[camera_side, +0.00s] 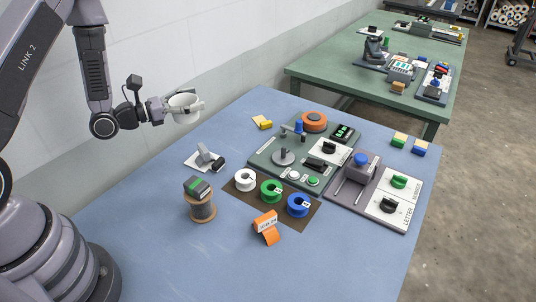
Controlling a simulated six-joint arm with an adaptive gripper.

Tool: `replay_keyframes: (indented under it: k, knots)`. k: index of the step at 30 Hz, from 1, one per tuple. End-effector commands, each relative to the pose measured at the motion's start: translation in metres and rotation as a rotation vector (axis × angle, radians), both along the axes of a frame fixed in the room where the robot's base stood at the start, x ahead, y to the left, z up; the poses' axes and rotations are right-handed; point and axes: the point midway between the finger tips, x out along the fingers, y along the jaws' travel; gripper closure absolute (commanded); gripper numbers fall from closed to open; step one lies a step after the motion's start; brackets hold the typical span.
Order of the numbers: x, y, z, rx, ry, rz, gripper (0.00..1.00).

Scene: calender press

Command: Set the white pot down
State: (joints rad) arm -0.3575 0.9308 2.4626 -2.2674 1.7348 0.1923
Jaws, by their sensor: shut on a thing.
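The white pot (183,104) is a small round white vessel, held in the air at the upper left, above the far-left part of the blue table (145,210). My gripper (180,107) is shut on it, with its fingers around the pot's sides. The pot looks roughly upright and well clear of the table top. Its inside and underside are hard to make out at this size.
A brown mat (232,189) carries white (245,180), green (270,190) and blue (298,205) spools. Behind it stand a green-grey machine (262,156) and a control panel (345,190). A wooden spool (201,207) and orange piece (266,224) are nearer. Front table is clear.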

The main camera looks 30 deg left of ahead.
Motion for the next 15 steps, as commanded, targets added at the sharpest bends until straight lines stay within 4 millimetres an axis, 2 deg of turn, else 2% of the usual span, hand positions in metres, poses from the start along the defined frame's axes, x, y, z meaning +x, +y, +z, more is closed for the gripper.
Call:
replay_keyframes:
  k: [8,11,15]
  knots:
    - [-0.023,-0.063,-0.037,0.013,0.011,-0.17,0.67]
    - [-0.039,-0.089,-0.052,0.018,0.013,-0.246,0.67]
    - [-0.073,-0.134,-0.077,0.019,0.014,-0.381,0.67]
